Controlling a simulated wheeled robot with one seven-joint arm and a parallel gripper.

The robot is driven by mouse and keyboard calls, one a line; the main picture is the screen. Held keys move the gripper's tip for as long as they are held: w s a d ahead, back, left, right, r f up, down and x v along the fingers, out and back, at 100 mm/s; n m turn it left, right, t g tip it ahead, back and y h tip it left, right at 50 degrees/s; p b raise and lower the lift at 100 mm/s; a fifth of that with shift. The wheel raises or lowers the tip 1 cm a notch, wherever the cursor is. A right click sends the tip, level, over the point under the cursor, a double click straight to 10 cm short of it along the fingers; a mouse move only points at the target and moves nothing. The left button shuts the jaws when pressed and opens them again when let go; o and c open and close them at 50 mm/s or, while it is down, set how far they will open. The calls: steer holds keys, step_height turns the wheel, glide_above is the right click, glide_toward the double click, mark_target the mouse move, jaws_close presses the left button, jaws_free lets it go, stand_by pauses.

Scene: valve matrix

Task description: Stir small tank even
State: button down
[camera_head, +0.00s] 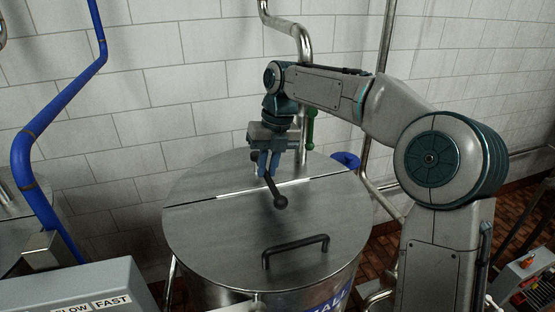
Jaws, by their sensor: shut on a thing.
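The small tank (215,238) is a round steel vessel with a flat lid in the middle of the view. Part of a label on its side shows at the lower right. A dark lever with a ball knob (281,202) stands out over the lid near its centre. My gripper (268,172) is above the back half of the lid, pointing down, with its fingers shut on the lever. The lever's base is hidden behind the fingers. The inside of the tank is hidden by the lid.
A black handle (295,248) is on the lid's front half. A green-handled valve (311,125) sits on a pipe behind my gripper. A blue pipe (50,115) rises at left. A grey box marked SLOW and FAST (85,290) is at lower left.

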steer(key=shift+d+n, duration=0.2)
steer(key=shift+n, duration=0.1)
steer(key=shift+w, duration=0.1)
steer(key=c, duration=1.4)
jaws_free()
step_height(320, 180, up, 14)
steer(key=w+d, duration=0.1)
steer(key=d, duration=0.1)
steer(key=shift+w+d+f+p, duration=0.15)
steer(key=shift+d+f+p, duration=0.1)
steer(key=shift+p, duration=0.2)
